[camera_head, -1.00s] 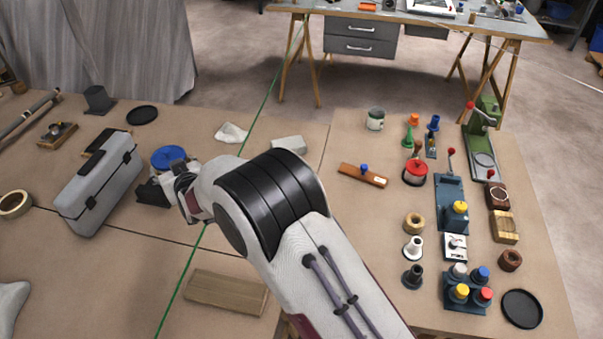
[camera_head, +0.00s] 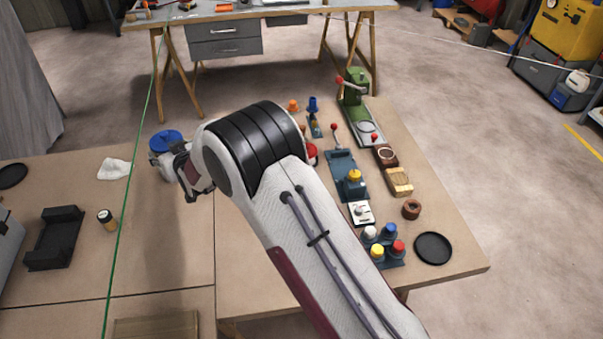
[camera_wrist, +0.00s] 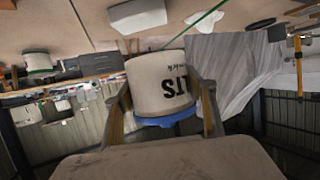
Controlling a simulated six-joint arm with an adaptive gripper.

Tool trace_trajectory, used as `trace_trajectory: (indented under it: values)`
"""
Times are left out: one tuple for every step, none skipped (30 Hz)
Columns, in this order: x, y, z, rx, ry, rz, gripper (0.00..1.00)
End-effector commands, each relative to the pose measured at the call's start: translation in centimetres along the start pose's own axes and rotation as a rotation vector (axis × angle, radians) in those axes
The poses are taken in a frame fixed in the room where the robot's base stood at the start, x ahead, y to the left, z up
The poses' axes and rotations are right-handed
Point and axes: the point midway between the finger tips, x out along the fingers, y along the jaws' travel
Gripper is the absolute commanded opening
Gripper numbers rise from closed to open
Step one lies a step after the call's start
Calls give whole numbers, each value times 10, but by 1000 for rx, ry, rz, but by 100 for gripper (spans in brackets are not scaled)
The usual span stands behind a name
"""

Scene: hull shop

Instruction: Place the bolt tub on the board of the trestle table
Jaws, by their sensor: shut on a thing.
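The bolt tub (camera_head: 160,146) is a whitish tub with a blue lid, seen at the upper left of my arm in the head view. My gripper (camera_head: 187,172) is shut on it and holds it above the workbench. In the wrist view the tub (camera_wrist: 160,83) sits between the two fingers, with dark lettering upside down and the blue lid toward the bottom of the picture. The trestle table stands at the back, with a grey board (camera_head: 290,9) on wooden legs. My arm hides part of the near bench.
Tools and small items stand along the trestle board's far part. Its near edge looks clear. Below it hang grey drawers (camera_head: 225,38). A green line (camera_head: 139,130) crosses the view. A green press (camera_head: 357,105), a black cradle (camera_head: 55,238) and a white cloth (camera_head: 113,168) are on the near bench.

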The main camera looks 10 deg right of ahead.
Motion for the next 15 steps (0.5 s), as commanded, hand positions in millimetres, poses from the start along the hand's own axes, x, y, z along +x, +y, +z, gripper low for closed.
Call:
trace_trajectory:
  values:
    - [-1,20,-2,8,4,19,0]
    - [-2,29,-2,11,4,27,0]
    - [-4,43,-2,15,4,39,0]
    - [-5,52,-2,19,5,48,0]
    - [-6,62,-1,24,5,57,0]
    - [-8,75,-1,28,6,68,0]
    - [-9,85,-1,31,6,77,0]
    - [-11,95,0,34,7,86,0]
    - [-13,108,0,40,7,98,0]
    - [-15,118,1,43,6,106,0]
    - [-17,127,2,47,6,114,0]
    - [-20,140,4,51,6,126,0]
    - [-22,150,4,54,6,134,0]
    - [-24,160,5,57,6,143,0]
    - [-28,172,6,63,6,154,0]
